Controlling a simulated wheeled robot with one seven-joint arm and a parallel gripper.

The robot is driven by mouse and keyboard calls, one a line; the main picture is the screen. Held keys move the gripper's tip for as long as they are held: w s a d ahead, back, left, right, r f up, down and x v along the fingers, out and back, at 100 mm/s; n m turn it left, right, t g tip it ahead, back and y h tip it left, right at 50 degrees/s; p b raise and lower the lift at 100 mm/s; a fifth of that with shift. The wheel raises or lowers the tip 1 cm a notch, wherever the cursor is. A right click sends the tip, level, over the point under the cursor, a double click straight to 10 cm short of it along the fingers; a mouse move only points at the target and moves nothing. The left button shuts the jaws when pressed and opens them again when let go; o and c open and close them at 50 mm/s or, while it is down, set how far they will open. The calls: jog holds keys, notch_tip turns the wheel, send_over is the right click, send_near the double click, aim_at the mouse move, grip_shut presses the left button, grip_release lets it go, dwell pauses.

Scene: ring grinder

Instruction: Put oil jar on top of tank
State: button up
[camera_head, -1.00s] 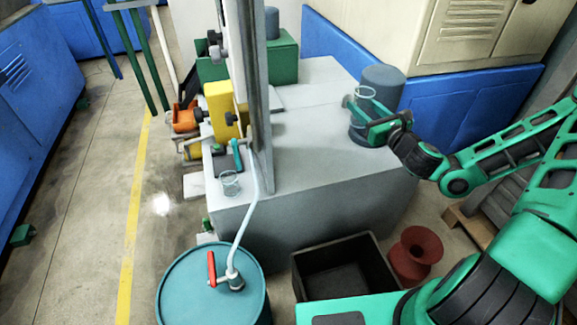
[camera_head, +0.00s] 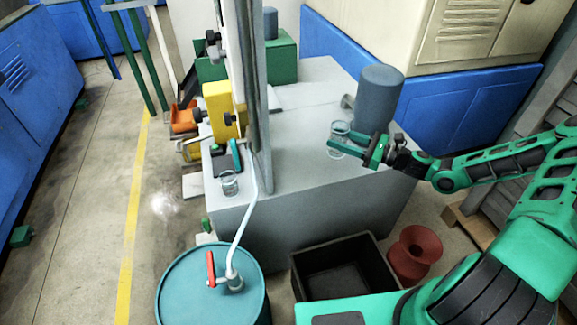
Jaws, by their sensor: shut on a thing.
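A clear glass jar (camera_head: 338,134), which I take for the oil jar, is between the fingers of my gripper (camera_head: 345,146). My gripper is shut on it, over the top of the large grey box (camera_head: 290,150). I cannot tell whether the jar touches that surface. A second clear glass jar (camera_head: 230,183) stands at the box's left front corner. A dark grey cylinder (camera_head: 378,97) stands on the box behind my gripper. The pictures do not show which of these is called the tank; a teal drum (camera_head: 195,285) also stands in front.
A grey upright column (camera_head: 255,100) and a pale pipe (camera_head: 246,222) rise left of my gripper. A black open crate (camera_head: 370,245) and a red spool (camera_head: 415,253) are on the floor in front. The box top between column and gripper is clear.

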jog(key=s+a, duration=0.2)
jog(key=a, duration=0.7)
jog(key=s+a, duration=0.2)
jog(key=a, duration=0.6)
jog(key=shift+w+a+f, duration=0.1)
jog(key=shift+a+f, duration=0.05)
jog(key=shift+f, duration=1.4)
jog(key=shift+w+a+f, duration=0.1)
jog(key=shift+f, duration=1.4)
jog(key=shift+a+f, duration=0.2)
jog(key=shift+f, duration=0.2)
jog(key=o, duration=1.3)
jog(key=shift+f, duration=0.1)
